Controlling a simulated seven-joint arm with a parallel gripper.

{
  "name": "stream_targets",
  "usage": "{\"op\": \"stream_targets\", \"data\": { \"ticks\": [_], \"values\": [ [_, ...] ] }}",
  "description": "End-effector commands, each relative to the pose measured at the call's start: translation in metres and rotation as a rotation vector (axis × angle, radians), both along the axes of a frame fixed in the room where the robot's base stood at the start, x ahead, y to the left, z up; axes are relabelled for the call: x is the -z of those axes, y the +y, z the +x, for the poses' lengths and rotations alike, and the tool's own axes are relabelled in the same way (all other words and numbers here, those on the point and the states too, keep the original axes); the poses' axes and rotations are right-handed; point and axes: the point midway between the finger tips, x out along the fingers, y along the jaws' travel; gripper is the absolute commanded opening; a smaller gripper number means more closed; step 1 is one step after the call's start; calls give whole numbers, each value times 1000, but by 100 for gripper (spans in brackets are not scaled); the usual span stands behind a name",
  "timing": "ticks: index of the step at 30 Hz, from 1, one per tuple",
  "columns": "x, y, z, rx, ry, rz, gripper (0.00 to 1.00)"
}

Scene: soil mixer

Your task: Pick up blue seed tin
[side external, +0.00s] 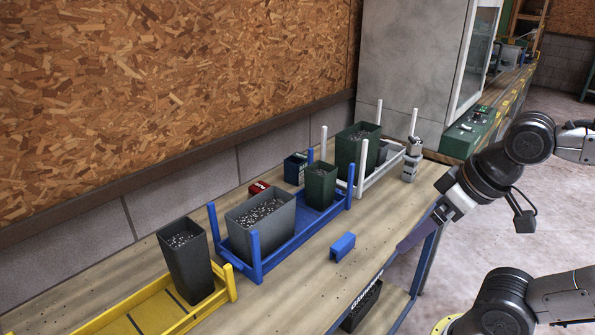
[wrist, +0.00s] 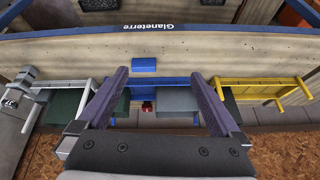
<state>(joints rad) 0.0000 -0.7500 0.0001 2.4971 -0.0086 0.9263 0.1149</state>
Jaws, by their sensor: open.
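A small bright blue box (side external: 342,246) lies on the bench in front of the blue rack; it also shows in the wrist view (wrist: 145,65), near the bench's front edge. A darker blue open tin (side external: 294,170) with a pale mark stands behind the blue rack, near the wall. I cannot tell from labels which is the seed tin. My gripper (side external: 400,252) is open and empty, by the front edge, to the right of the bright blue box. In the wrist view its fingers (wrist: 157,75) are wide apart, with the bright blue box appearing between them.
A blue rack (side external: 296,240) holds a grey and a green pot. A yellow rack (side external: 150,308) with a dark pot is at left, a white rack (side external: 388,170) with a green pot at right. A red tin (side external: 257,187) lies behind. Bench front is mostly clear.

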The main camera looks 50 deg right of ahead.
Motion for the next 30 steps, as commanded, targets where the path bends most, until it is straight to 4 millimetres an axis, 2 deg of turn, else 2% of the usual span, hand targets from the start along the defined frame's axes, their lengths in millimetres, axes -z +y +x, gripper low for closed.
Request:
{"op": "stream_targets", "data": {
  "ticks": [4, 8, 14, 18, 24, 30],
  "values": [
    [-42, -9, 15, 162, -53, 40, 100],
    [-82, -19, 40, 298, -76, 65, 100],
    [-142, -39, 100, 526, -100, 96, 100],
    [-173, -55, 152, 688, -116, 109, 100],
    [-193, -78, 230, 893, -139, 114, 100],
    [-184, -100, 306, 1065, -155, 104, 100]
  ]
}}
